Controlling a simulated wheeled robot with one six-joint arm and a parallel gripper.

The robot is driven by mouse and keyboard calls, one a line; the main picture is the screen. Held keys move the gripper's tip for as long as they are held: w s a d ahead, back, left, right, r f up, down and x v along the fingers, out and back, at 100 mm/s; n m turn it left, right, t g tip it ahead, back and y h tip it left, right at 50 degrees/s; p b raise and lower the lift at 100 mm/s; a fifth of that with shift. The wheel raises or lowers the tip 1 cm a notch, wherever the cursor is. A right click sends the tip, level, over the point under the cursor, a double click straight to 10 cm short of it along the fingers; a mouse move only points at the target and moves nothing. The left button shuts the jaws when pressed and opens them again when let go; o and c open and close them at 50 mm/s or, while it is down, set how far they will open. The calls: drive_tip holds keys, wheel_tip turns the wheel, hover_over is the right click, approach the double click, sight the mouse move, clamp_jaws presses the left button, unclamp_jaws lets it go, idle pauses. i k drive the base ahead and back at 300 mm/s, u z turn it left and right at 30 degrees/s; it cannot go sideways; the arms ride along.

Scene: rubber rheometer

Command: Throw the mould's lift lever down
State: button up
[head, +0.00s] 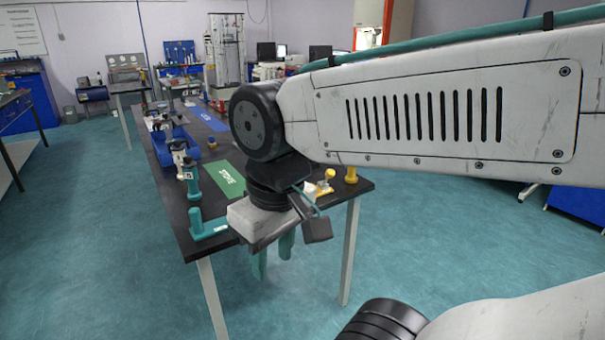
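My gripper (273,254) hangs below my wrist at the near end of the black table (178,208), pointing down. Its two teal fingers are apart, with a gap between them and nothing visible in it. The mould and its lift lever cannot be told for certain at this size. A blue and silver device (186,146) stands along the table's left side. An upright teal piece (192,182) stands nearer, and a teal L-shaped piece (209,229) is at the near left corner. My arm hides part of the table's right side.
A green mat (227,179) and a blue mat (208,118) lie on the table. Yellow pieces (351,175) are at its near right. A tall metal frame machine (226,50) stands at the back. The teal floor (110,240) left of the table is clear.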

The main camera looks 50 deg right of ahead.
sight(330, 173)
drive_tip(key=z, duration=0.4)
drive_tip(key=i, duration=1)
drive_tip(key=z, duration=0.25)
